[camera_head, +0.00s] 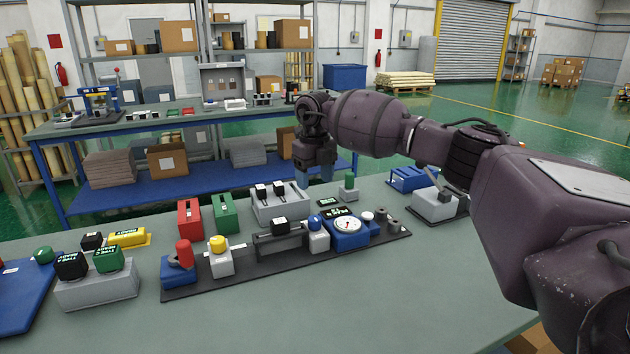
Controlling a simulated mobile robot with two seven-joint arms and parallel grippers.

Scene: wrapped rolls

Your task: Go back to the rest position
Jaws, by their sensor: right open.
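My right arm comes in from the right side of the head view and reaches across the bench to the left. My right gripper (315,176) points down at the arm's far end, above the back part of the bench. Its two blue fingertips are apart with nothing seen between them. They are close to a grey block with black-topped pieces (272,205) and a green-topped piece (349,184); whether they touch anything is unclear. My left gripper does not show.
A dark base plate (190,291) on the green bench (400,300) carries a dial gauge (348,224) and several fixtures. A grey block with black and green knobs (98,291) and a blue tray (22,300) are at left. The bench's front middle is clear.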

